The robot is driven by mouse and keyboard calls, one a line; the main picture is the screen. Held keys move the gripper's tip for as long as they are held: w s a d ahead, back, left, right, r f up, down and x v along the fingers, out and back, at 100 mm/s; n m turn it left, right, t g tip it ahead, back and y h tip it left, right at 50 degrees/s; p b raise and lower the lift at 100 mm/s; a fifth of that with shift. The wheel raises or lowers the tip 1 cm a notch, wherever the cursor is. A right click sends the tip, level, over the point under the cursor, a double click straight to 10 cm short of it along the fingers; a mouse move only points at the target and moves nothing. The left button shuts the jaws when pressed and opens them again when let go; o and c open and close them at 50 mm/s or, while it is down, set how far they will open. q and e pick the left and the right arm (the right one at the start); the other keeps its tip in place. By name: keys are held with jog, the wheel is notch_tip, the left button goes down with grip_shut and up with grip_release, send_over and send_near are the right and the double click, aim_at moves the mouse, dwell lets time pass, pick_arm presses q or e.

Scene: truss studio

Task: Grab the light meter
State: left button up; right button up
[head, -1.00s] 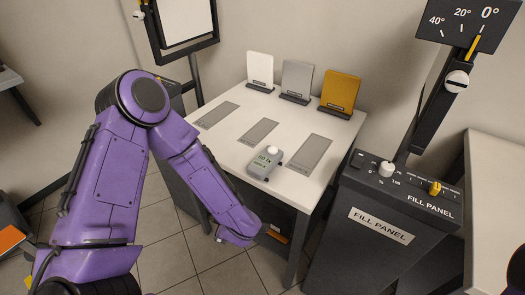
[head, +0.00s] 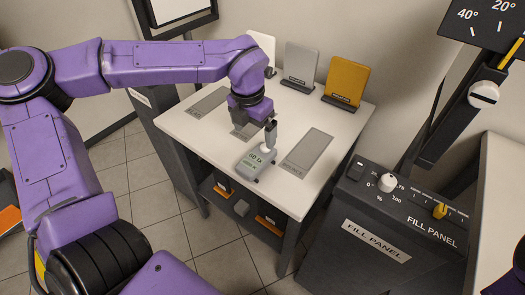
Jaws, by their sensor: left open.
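The light meter (head: 254,164) is a small grey device with a greenish display and a white dome. It lies near the front edge of the white table, between two grey mats. My left gripper (head: 262,138) points down from the purple arm, just above and behind the meter. One dark finger with a pale tip shows beside the dome; the other finger is mostly hidden by the wrist. The gripper is open, and I cannot tell whether it touches the meter. My right gripper is not in view.
White, grey and orange cards (head: 346,82) stand at the table's back. Grey mats (head: 306,150) lie flat on the table. The dark fill panel (head: 396,215) stands close on the right, with knobs on top. A shelf with small boxes is under the table (head: 180,122).

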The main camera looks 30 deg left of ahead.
aim_at(257, 158)
pick_arm(q)
notch_tip(257, 158, down, 9)
jog(key=shift+s+d+f, duration=0.1)
jog(key=shift+d+f, duration=0.05)
jog(key=shift+f, duration=0.4)
jog(key=c, duration=1.2)
